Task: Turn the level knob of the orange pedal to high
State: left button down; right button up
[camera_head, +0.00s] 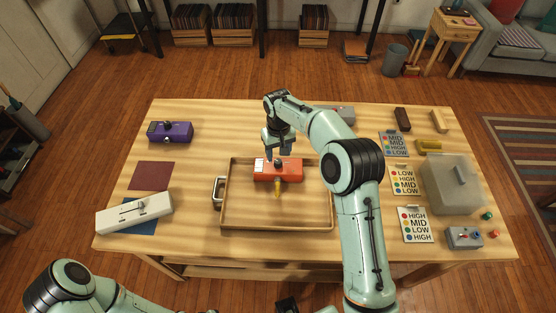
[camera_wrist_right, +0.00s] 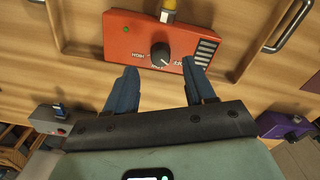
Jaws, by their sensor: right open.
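The orange pedal (camera_head: 291,170) lies in a wooden tray (camera_head: 245,226) at the middle of the table. Its dark level knob (camera_head: 278,163) shows in the right wrist view (camera_wrist_right: 160,54), with a light pointer line toward the lower right. A yellow plug (camera_head: 277,188) is at the pedal's near edge. My right gripper (camera_wrist_right: 160,82) is open and empty, its fingers apart just short of the knob. My left arm shows at bottom left; its gripper is out of frame.
A purple pedal (camera_head: 171,132) and a white device (camera_head: 134,213) stand at left, near a maroon mat (camera_head: 151,176). Cards with level words (camera_head: 404,180), a translucent bin (camera_head: 451,184) and a small grey box (camera_head: 464,238) are at right. The tray's handle (camera_head: 218,189) sticks out left.

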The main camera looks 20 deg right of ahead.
aim_at(278, 161)
jog(key=shift+f, duration=2.35)
grip_shut()
